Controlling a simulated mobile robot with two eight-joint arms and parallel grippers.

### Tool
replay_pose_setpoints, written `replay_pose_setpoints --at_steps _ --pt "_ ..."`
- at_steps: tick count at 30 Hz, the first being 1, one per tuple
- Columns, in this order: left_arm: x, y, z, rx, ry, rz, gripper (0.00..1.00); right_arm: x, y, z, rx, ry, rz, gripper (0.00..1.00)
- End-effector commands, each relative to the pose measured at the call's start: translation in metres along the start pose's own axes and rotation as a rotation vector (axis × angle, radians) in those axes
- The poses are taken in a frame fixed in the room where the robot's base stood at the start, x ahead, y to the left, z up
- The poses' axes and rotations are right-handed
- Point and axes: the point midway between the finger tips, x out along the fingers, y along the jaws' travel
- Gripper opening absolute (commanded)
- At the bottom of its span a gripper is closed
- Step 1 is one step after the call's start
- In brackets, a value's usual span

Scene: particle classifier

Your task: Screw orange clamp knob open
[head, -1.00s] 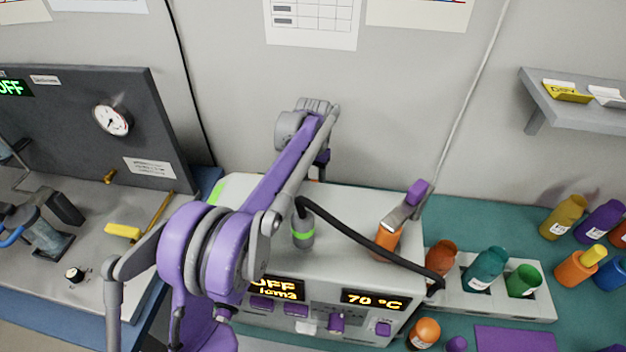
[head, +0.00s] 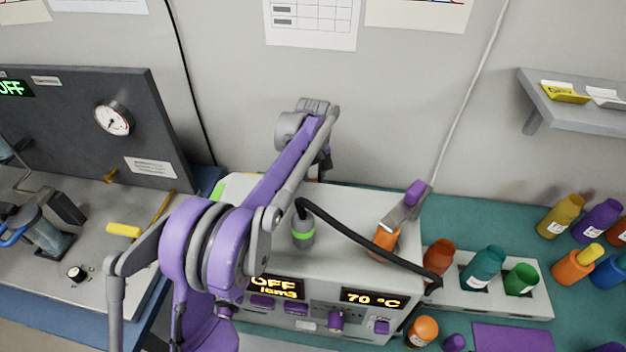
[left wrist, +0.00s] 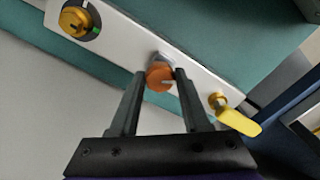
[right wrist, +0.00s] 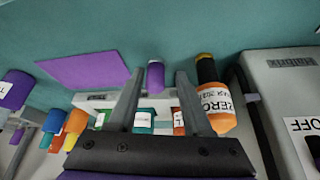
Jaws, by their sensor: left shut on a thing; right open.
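The orange clamp knob (left wrist: 160,76) shows in the left wrist view, on a pale grey strip-shaped panel (left wrist: 128,37). My left gripper (left wrist: 160,73) is shut on this knob, with one finger on each side of it. In the head view my left arm reaches over the grey machine towards the wall, and the knob and the left fingertips are hidden there. My right gripper (right wrist: 158,73) is open and shows only in the right wrist view. A purple cap or bottle (right wrist: 155,76) shows between its fingers, apparently beyond them.
A yellow lever (left wrist: 238,121) and a round yellow knob (left wrist: 76,22) flank the orange knob. The grey machine (head: 350,225) has a black hose (head: 365,245) over its top. Several bottles stand at right. An orange bottle labelled ZERO (right wrist: 216,105) is beside my right gripper.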

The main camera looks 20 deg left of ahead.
Motion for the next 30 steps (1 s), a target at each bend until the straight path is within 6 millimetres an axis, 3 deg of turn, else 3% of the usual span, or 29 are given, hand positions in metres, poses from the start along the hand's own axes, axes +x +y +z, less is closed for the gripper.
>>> replay_pose_setpoints --at_steps 30 --pt "-0.0005 0.0009 -0.0007 -0.896 0.001 0.001 0.00 -0.0034 0.0000 -0.0026 0.000 0.002 0.000 0.50"
